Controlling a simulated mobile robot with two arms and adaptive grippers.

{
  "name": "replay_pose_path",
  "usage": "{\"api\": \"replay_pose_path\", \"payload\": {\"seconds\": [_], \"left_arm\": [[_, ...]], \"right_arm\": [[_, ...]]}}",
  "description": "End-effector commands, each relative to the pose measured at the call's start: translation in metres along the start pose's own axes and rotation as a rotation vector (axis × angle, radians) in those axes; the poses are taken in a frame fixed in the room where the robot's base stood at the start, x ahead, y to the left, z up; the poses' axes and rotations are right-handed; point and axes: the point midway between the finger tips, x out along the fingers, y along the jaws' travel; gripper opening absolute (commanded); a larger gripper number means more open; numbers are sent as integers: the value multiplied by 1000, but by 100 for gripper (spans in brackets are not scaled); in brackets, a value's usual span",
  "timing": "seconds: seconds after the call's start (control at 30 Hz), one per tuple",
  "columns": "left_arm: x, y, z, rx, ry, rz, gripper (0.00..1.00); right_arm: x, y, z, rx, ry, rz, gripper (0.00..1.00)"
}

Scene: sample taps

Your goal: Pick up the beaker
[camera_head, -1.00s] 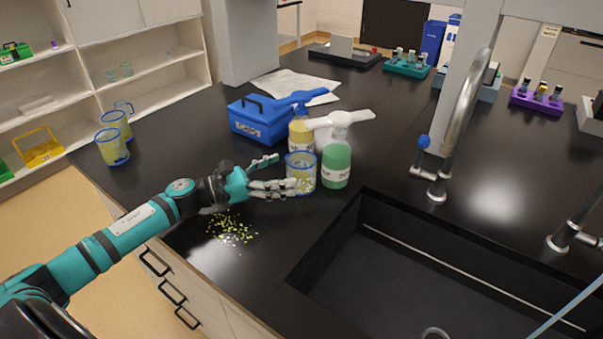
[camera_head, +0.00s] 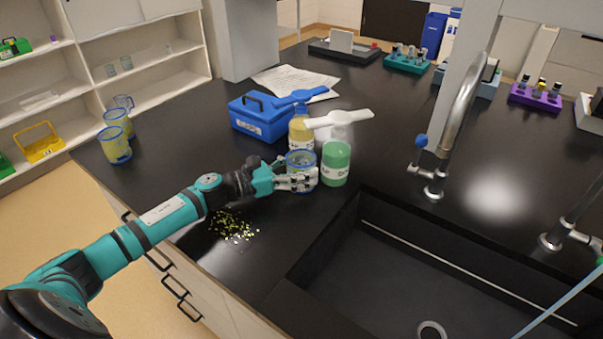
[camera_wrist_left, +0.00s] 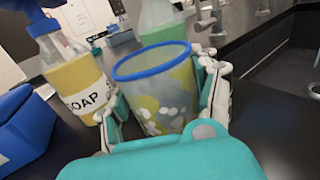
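The beaker (camera_head: 301,163) is clear with a blue rim and stands upright on the black counter. In the left wrist view the beaker (camera_wrist_left: 160,88) shows yellow and white patches and fills the middle. My left gripper (camera_head: 296,181) is around it, with fingers along both sides of its wall, and looks closed on it. In the head view the fingers hide part of the beaker's lower front. My right gripper is not in view.
A green bottle (camera_head: 336,163) stands close on the beaker's right and a yellow soap bottle (camera_head: 301,131) behind it. A blue box (camera_head: 258,121) is behind left. Yellow-green bits (camera_head: 232,227) lie in front. The sink (camera_head: 420,270) is at right; other beakers (camera_head: 115,147) stand left.

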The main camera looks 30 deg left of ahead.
Motion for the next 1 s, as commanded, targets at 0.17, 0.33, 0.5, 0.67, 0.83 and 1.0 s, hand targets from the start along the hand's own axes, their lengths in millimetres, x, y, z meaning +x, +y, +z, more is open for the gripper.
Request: {"api": "replay_pose_path", "payload": {"seconds": [0.17, 0.33, 0.5, 0.67, 0.83, 1.0], "left_arm": [[0, 0, 0, 0, 0, 0, 37], [0, 0, 0, 0, 0, 0, 32], [0, 0, 1, 1, 0, 0, 32], [0, 0, 8, 2, 0, 0, 32], [0, 0, 26, 6, 0, -1, 32], [-10, -17, 33, -1, 4, -3, 32]], "right_arm": [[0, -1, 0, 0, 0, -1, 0], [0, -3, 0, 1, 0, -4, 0], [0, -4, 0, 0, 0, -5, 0], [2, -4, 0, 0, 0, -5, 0], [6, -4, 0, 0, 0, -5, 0], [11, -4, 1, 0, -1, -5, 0]]}}
